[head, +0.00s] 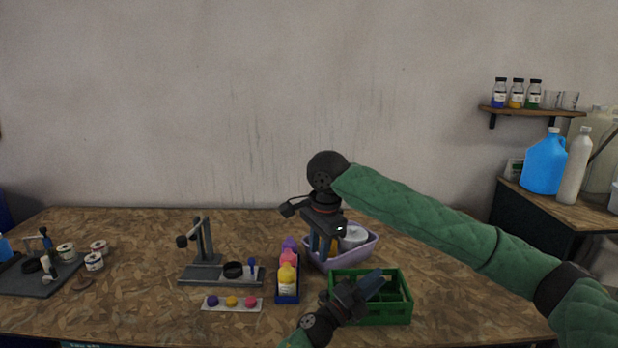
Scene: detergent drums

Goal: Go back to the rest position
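My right arm, in a green quilted sleeve, reaches in from the right in the head view. Its gripper (320,254) points down at the left part of a lilac basin (362,254). Its fingers look close together, and whether they grip anything is unclear. The basin holds a white round item (353,237) and something orange, partly hidden by the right gripper.
A blue tray (288,299) with yellow, pink and purple bottles stands left of the crate. A grey press stand (205,262) and a strip of coloured caps (232,303) are further left. Another stand and white tins sit far left. A side table holds a blue jug (544,165).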

